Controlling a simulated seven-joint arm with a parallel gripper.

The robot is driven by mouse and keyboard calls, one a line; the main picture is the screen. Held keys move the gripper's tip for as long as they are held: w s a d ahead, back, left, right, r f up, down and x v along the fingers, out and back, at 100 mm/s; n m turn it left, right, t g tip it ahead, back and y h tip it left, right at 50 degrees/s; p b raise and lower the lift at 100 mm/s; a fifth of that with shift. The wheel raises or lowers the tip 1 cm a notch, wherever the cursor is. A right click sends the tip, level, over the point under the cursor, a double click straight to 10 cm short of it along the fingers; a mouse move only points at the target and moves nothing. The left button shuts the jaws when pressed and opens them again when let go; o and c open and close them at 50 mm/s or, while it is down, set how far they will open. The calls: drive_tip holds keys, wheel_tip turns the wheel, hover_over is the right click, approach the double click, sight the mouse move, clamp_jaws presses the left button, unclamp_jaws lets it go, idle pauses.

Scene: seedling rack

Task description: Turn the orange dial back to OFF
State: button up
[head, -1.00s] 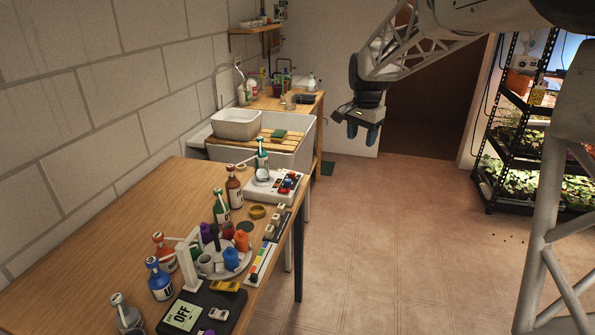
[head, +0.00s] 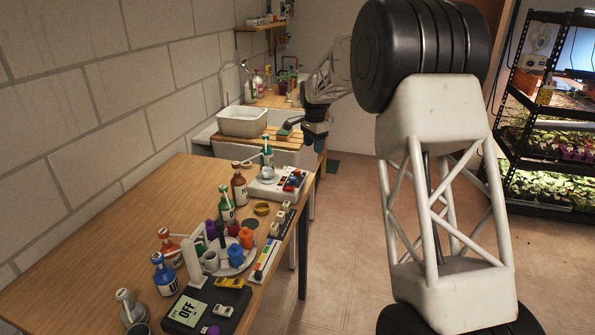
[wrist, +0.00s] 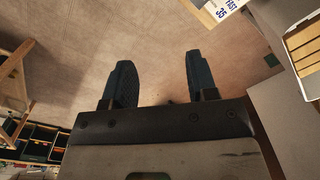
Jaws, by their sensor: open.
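I cannot clearly make out an orange dial in either view. A white bench device (head: 262,190) with small red and blue controls (head: 292,182) stands at the far end of the wooden table; those are too small to tell apart. A dark scale-like unit (head: 183,327) at the near end has a display (head: 188,311) reading OFF and a purple knob (head: 210,331). My gripper (head: 317,143) hangs beyond the table's far end, beside the sink, apart from the devices. In the wrist view my gripper (wrist: 160,72) is open and empty, with floor between its two fingers.
Several pump bottles (head: 238,188) stand along the table (head: 110,255), around a round holder with coloured cups (head: 246,238). A sink with a white basin (head: 242,122) is behind. A plant rack (head: 540,150) stands right. A panel marked FAST 35 (wrist: 228,6) tops the wrist view. Floor is clear.

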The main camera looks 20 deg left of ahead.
hover_over(297, 170)
drive_tip(key=shift+m, duration=0.4)
wheel_tip(297, 170, down, 6)
drive_tip(key=shift+d+f, duration=0.1)
drive_tip(key=shift+f, duration=0.15)
drive_tip(key=shift+f, duration=3.8)
drive_tip(key=c, duration=0.9)
